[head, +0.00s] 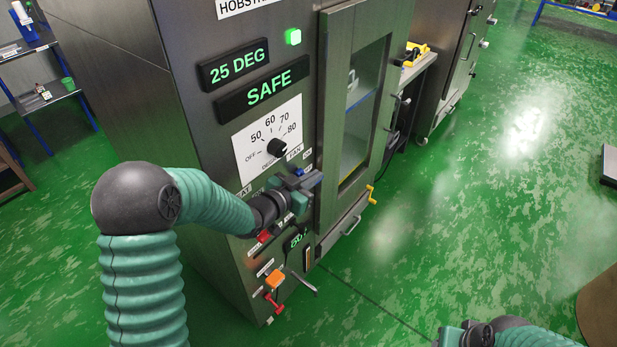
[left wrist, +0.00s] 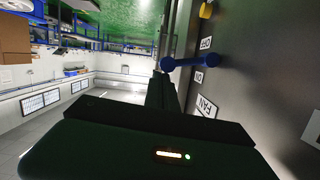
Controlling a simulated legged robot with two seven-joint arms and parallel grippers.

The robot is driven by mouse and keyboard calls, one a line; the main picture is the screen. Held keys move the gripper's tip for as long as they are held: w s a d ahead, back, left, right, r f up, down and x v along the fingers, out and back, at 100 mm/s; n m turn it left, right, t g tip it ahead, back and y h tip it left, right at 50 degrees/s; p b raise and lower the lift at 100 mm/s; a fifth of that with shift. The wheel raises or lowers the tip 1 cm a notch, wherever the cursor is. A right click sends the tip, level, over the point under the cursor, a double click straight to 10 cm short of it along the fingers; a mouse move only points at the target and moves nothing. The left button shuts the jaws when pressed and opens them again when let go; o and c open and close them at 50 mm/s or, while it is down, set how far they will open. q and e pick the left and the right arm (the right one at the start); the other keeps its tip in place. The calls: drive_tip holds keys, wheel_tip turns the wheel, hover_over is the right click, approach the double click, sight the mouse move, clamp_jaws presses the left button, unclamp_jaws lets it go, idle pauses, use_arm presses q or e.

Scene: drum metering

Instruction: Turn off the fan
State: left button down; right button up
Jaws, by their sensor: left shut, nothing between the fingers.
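The fan control is a blue lever (head: 299,171) on the cabinet front, just below the FAN label (head: 295,152) and the dial. In the left wrist view the blue lever (left wrist: 190,60) sticks out from the panel, beyond the FAN label (left wrist: 207,106) and by small ON/OFF labels. My left gripper (head: 314,180) is shut and empty, right at the lever. Its fingers (left wrist: 162,80) reach close to the lever's outer end; I cannot tell whether they touch. My right gripper (head: 452,336) shows only partly at the bottom edge, away from the cabinet; its fingers are unclear.
The steel cabinet (head: 190,90) shows 25 DEG and SAFE with a lit green lamp (head: 293,37). Below my left arm are a red control (head: 264,237), an orange one (head: 275,279) and a red lever (head: 274,303). A windowed door (head: 340,130) stands right.

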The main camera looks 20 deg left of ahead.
use_arm(q)
drive_tip(key=f+m+b, duration=0.1)
drive_tip(key=f+b, duration=0.1)
drive_tip(key=b, duration=0.1)
drive_tip(key=d+f+m+y+b, duration=0.1)
drive_tip(key=f+m+b, duration=0.1)
drive_tip(key=b, duration=0.1)
drive_tip(key=shift+s+d+f+m+t, duration=0.2)
drive_tip(key=shift+m+t, duration=0.1)
drive_tip(key=shift+t, duration=0.1)
drive_tip(key=shift+y, duration=0.3)
